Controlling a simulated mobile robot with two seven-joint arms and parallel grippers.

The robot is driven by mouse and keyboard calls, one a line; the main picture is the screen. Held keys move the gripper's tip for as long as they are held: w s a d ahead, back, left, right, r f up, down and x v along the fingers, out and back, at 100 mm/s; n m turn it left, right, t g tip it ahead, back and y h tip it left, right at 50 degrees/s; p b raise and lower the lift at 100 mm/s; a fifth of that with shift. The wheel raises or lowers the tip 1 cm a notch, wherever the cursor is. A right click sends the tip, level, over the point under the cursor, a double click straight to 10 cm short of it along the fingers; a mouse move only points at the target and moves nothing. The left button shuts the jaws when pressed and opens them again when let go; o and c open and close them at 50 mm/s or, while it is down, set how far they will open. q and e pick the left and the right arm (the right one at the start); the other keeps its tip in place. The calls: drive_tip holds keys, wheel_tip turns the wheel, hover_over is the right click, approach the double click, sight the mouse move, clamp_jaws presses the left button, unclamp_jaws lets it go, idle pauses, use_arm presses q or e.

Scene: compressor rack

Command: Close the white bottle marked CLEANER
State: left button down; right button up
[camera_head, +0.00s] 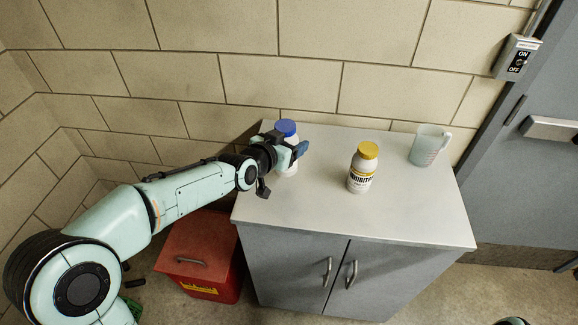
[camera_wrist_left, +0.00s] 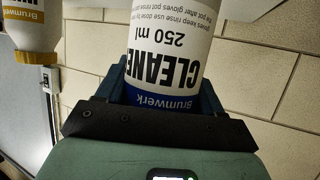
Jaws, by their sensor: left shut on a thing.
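The white CLEANER bottle (camera_head: 289,168) stands at the back left of the cabinet top, with a blue cap (camera_head: 286,127) on its top. I cannot tell whether the cap is fully tight. My left gripper (camera_head: 285,151) comes in from the left and is shut around the upper body of the bottle, below the cap. In the left wrist view the bottle (camera_wrist_left: 172,45) appears upside down between the fingers, its CLEANER 250 ml label facing the camera; the cap is hidden there. My right gripper is not in view.
A white INHIBITOR bottle with a yellow cap (camera_head: 362,168) stands mid-cabinet, with a clear measuring jug (camera_head: 428,146) at the back right. The grey cabinet top (camera_head: 320,205) is clear in front. A red bin (camera_head: 203,250) stands on the floor at left. A block wall is behind.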

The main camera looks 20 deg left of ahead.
use_arm(q)
drive_tip(key=shift+w+f, duration=0.1)
drive_tip(key=shift+f, duration=0.15)
drive_tip(key=shift+f+b, duration=0.35)
drive_tip(key=shift+f, duration=1.75)
drive_tip(key=shift+f, duration=0.1)
drive_tip(key=shift+f+b, duration=0.2)
drive_tip(key=shift+b, duration=0.1)
drive_tip(key=shift+c, duration=0.8)
unclamp_jaws()
drive_tip(key=shift+r, duration=0.1)
drive_tip(key=shift+r, duration=0.1)
